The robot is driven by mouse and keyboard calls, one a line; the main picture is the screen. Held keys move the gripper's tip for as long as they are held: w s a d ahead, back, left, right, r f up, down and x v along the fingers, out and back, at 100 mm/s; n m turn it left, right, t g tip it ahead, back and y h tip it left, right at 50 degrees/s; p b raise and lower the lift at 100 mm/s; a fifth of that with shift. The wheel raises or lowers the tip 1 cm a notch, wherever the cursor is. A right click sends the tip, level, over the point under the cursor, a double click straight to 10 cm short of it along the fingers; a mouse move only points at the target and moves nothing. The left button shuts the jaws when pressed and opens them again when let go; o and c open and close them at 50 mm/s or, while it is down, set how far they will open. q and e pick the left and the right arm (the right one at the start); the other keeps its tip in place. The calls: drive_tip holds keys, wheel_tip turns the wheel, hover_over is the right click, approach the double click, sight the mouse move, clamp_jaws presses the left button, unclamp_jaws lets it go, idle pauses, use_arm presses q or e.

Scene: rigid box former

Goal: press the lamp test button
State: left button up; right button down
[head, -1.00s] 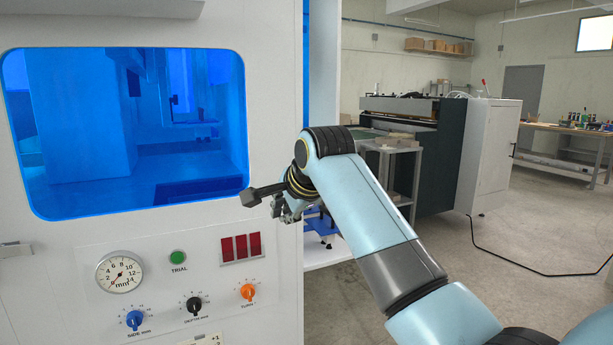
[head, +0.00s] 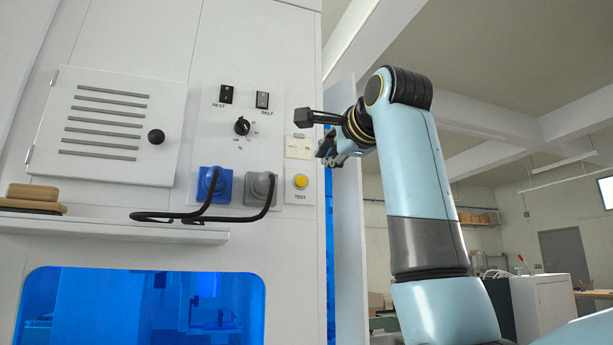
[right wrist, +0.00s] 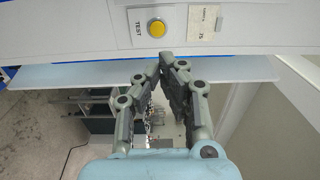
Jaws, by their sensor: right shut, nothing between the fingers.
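The lamp test button is a round yellow button (head: 300,181) on a white plate marked TEST, low on the right side of the machine's upper panel. It also shows in the right wrist view (right wrist: 157,29), near the top, just beyond the fingertips. My right gripper (head: 328,155) is shut and empty. In the head view it is above and to the right of the button, near the machine's right edge, apart from the button. In the right wrist view its fingertips (right wrist: 170,62) come together below the button. My left gripper is not in view.
A blue plug (head: 215,186) and a grey plug (head: 260,189) with black cables sit left of the button. A knob (head: 242,126) and two switches are above. A ledge (head: 120,230) with brown blocks (head: 33,193) sticks out below left. Free room lies right of the machine.

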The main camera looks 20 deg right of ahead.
sight(302, 179)
drive_tip(key=w+p, duration=0.2)
drive_tip(key=w, duration=0.2)
drive_tip(key=w+p, duration=0.2)
drive_tip(key=w, duration=0.2)
drive_tip(key=w+p, duration=0.2)
drive_tip(key=w, duration=0.3)
drive_tip(key=shift+w+a+r, duration=0.1)
drive_tip(key=shift+a, duration=0.15)
drive_tip(key=shift+w, duration=0.4)
